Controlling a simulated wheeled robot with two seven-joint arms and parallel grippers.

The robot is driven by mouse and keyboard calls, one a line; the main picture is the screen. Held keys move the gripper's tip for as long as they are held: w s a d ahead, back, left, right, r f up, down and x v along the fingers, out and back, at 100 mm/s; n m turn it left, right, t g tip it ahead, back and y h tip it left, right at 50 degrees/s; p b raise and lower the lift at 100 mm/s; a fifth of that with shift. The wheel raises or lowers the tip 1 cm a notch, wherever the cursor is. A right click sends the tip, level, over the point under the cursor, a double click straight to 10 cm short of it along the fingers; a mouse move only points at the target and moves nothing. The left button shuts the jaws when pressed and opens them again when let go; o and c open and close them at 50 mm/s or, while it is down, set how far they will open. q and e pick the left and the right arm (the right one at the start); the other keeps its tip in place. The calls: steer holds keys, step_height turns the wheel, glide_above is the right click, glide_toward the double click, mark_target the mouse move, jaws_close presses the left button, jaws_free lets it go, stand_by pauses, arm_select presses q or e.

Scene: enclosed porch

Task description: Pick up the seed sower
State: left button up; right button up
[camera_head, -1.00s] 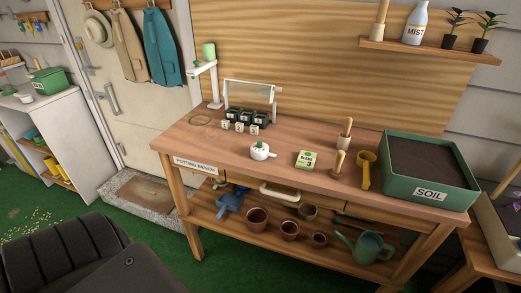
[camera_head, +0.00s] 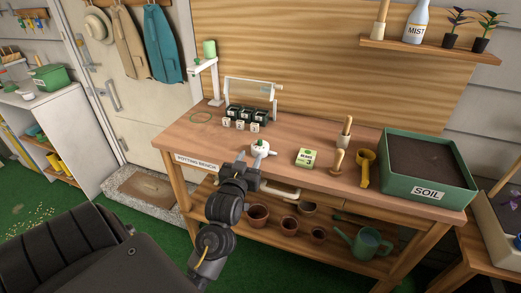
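The seed sower (camera_head: 260,148), a small white round body with a green knob on top and a short spout, sits on the wooden potting bench (camera_head: 215,143) near its front edge. My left gripper (camera_head: 250,159) is at the bench's front edge, just in front of the sower and a little to its left. Its two fingers are spread apart with nothing seen between them, and they point toward the sower. In this view one finger lies close to the sower's lower part; I cannot tell whether they touch. My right gripper is not in view.
Terracotta pots (camera_head: 289,226) and a watering can (camera_head: 364,246) fill the lower shelf.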

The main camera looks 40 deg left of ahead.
mark_target(259, 144)
arm_select(q)
steer(key=x, duration=0.5)
steer(key=shift+w+a+f+p, duration=0.1)
steer(key=shift+w+p, duration=0.1)
steer(key=shift+p, duration=0.1)
steer(key=shift+w+a, duration=0.1)
steer(key=shift+w, duration=0.3)
steer(key=x, duration=0.2)
steer(key=p+x, duration=0.1)
steer(key=shift+w+f, duration=0.3)
steer(key=shift+w, duration=0.05)
steer(key=shift+w+a, duration=0.15)
steer(key=shift+w, duration=0.15)
steer(key=shift+c, duration=0.2)
steer(key=c, duration=0.7)
jaws_close()
